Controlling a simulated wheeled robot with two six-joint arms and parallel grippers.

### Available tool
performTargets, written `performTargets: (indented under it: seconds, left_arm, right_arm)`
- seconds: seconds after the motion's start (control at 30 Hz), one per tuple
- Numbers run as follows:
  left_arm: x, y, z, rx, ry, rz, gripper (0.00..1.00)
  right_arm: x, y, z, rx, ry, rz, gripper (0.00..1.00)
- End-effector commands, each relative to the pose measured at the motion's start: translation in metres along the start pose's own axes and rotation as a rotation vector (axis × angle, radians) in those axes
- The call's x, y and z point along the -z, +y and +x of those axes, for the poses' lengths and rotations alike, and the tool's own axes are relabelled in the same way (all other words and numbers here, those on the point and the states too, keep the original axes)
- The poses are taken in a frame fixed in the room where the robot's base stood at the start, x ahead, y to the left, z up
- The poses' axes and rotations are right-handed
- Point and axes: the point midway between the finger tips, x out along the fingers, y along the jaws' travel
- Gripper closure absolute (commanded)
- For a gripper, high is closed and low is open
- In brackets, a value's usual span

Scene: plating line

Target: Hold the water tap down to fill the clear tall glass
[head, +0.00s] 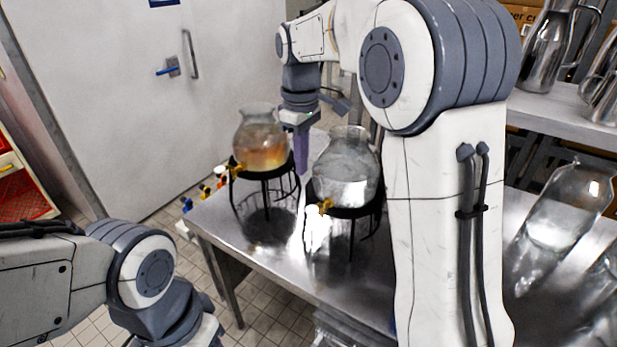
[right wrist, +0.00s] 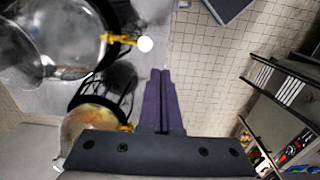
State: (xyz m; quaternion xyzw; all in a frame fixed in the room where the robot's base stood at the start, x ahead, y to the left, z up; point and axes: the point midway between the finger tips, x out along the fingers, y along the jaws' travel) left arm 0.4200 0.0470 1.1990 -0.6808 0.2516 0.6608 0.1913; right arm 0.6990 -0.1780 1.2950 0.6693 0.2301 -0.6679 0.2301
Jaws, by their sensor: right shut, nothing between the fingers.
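The water dispenser (head: 345,175) is a clear glass jar on a black wire stand on the steel table. Its brass tap (head: 320,205) faces the table's front edge, and the tap also shows in the right wrist view (right wrist: 119,39). A bright white patch lies below this tap; I cannot tell whether it is the clear tall glass or glare. My right gripper (head: 302,160) is shut and empty, pointing down behind and between the two dispensers. Its purple fingers (right wrist: 160,92) are together, apart from the tap. My left arm enters at lower left; its fingers are out of view.
A second dispenser with amber liquid (head: 261,145) stands left of the water one. A large clear glass vessel (head: 562,210) is at the right, with metal jugs (head: 549,50) on a shelf behind. The bare steel table (head: 222,220) ends at the front left, with tiled floor beyond.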

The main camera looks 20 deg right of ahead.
Motion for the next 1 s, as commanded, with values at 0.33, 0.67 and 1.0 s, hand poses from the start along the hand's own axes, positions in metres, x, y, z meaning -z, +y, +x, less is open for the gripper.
performTargets:
  seconds: [0.33,0.67,1.0]
  left_arm:
    - [0.000,0.001,-0.010,0.000,-0.001,0.000,0.50]
    - [0.001,0.001,-0.013,0.000,-0.001,0.000,0.50]
    - [0.002,0.002,-0.032,0.000,0.000,0.003,0.50]
  right_arm:
    - [-0.005,0.033,-0.015,-0.004,-0.008,0.000,1.00]
    - [-0.005,0.033,-0.004,-0.002,-0.009,0.000,1.00]
    - [-0.006,0.032,0.063,0.000,-0.012,0.000,1.00]
